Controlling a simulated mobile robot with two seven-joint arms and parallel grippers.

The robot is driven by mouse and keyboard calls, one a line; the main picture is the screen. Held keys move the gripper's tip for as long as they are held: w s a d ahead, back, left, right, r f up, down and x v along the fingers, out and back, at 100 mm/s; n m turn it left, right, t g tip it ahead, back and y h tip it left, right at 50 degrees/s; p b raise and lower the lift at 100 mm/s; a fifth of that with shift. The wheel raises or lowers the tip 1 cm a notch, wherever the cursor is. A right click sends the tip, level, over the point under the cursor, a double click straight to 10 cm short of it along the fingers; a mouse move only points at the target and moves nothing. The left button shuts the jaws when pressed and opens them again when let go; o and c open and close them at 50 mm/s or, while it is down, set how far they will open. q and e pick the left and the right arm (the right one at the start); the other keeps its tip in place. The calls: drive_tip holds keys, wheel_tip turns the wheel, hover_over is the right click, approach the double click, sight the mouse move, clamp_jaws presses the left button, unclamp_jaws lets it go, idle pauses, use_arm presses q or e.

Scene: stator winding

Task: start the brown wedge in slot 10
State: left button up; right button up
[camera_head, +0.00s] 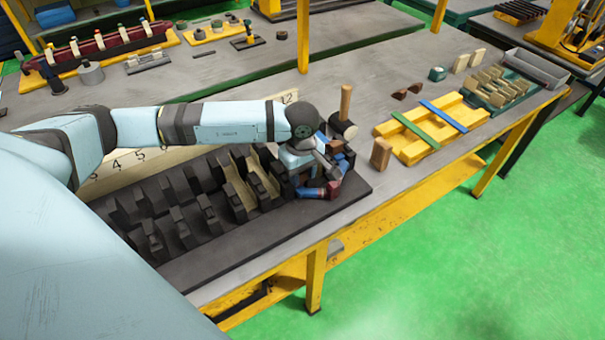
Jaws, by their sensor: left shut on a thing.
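The dark slotted stator block (215,248) lies on the near table, with rows of dark teeth and slots between them. Pale liners (262,185) show in some slots toward its right end. My left arm reaches in from the left, and my left gripper (326,170) is low over the right end of the block. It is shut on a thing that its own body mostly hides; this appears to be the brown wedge. Blue and dark red pieces show close around the fingers. I cannot tell whether the wedge touches a slot. My right gripper is out of view.
A mallet (345,103) stands behind my left gripper. A brown block (381,153) and a yellow frame with green and blue strips (432,128) are to the right. A green rack (497,90) and grey tray (537,68) stand farther back. A numbered pale board (115,165) lies behind the block.

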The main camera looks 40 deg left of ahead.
use_arm(q)
drive_tip(key=shift+w+a, duration=0.2)
drive_tip(key=shift+a, duration=0.3)
